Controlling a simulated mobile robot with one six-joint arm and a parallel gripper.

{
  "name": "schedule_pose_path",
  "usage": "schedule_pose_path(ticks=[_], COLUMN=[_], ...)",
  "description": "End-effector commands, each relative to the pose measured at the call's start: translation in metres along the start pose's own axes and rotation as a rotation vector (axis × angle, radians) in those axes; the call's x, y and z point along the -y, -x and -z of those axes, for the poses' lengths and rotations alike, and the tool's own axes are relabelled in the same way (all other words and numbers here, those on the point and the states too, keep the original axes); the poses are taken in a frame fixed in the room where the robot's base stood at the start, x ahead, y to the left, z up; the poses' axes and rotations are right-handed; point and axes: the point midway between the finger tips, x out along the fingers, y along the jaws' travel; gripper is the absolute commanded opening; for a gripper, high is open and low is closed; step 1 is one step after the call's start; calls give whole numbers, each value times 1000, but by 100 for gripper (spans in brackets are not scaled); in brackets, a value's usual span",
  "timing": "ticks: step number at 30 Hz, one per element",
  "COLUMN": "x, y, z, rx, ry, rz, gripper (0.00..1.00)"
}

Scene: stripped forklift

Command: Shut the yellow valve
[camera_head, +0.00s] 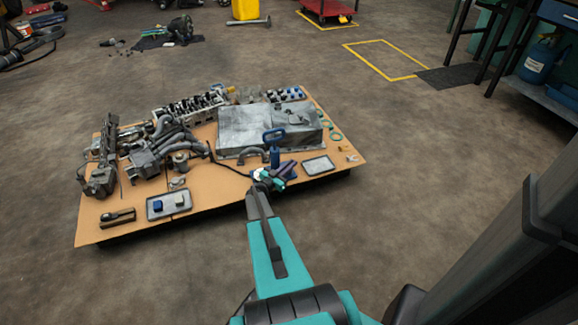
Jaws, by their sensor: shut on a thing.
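I cannot make out a yellow valve in the head view. My gripper (266,178) is small and far off, at the end of my teal arm, over the front middle of a tan board. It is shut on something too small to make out. Just beyond it, a dark blue-purple item (288,168) lies by a blue thing with a loop handle (274,137). My gripper overlaps the blue-purple item in the picture, and I cannot tell whether they touch.
Open floor lies to the right. A yellow bin (245,9) stands at the back.

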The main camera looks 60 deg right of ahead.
Motion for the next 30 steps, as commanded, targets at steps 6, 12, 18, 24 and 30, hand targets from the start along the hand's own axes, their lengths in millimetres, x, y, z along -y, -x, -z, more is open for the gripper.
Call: schedule_pose_path(ticks=[6, 12, 18, 24, 30], x=[8, 7, 4, 2, 2], y=[3, 2, 1, 3, 16], z=[2, 2, 1, 1, 2], rx=[-2, -1, -1, -1, -1], ry=[2, 1, 0, 0, 1], rz=[15, 13, 7, 5, 5], gripper=[0, 25, 27, 27, 27])
